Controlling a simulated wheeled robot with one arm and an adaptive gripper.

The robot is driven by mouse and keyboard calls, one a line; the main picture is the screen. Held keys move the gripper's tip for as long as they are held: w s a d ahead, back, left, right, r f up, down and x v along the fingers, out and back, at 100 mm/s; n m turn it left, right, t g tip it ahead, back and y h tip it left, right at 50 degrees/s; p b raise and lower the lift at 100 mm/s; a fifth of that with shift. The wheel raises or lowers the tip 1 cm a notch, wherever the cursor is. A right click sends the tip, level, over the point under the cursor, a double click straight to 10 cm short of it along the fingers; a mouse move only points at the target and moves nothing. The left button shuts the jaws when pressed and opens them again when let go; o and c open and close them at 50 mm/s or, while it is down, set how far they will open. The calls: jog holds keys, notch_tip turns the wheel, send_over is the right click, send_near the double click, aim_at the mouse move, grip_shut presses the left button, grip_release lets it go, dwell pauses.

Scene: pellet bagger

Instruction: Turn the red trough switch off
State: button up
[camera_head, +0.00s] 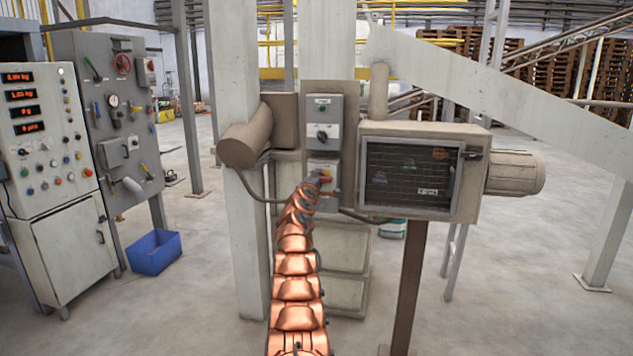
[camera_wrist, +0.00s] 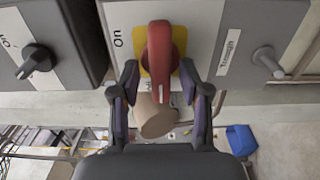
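The red trough switch (camera_wrist: 162,48) is a red rotary handle on a yellow plate on a grey box. In the wrist view its handle runs up and down the picture. An "On" label (camera_wrist: 118,38) is to its left and a "Trough" label (camera_wrist: 229,52) to its right; another label below is mostly hidden. My gripper (camera_wrist: 160,78) is open, with one finger on each side of the handle and small gaps visible. In the head view the switch (camera_head: 326,174) is small and partly covered by my arm's end.
A grey box with a black knob (camera_wrist: 38,60) is beside the switch box; it is the upper box (camera_head: 322,120) in the head view. A grey lever (camera_wrist: 268,62) sticks out right of the label. A mesh-fronted housing (camera_head: 410,172) stands to the right.

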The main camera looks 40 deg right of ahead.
jog(key=shift+w+a, duration=0.15)
jog(key=shift+a, duration=0.05)
jog(key=shift+a, duration=0.15)
jog(key=v, duration=0.7)
dwell(1.1)
dwell(0.7)
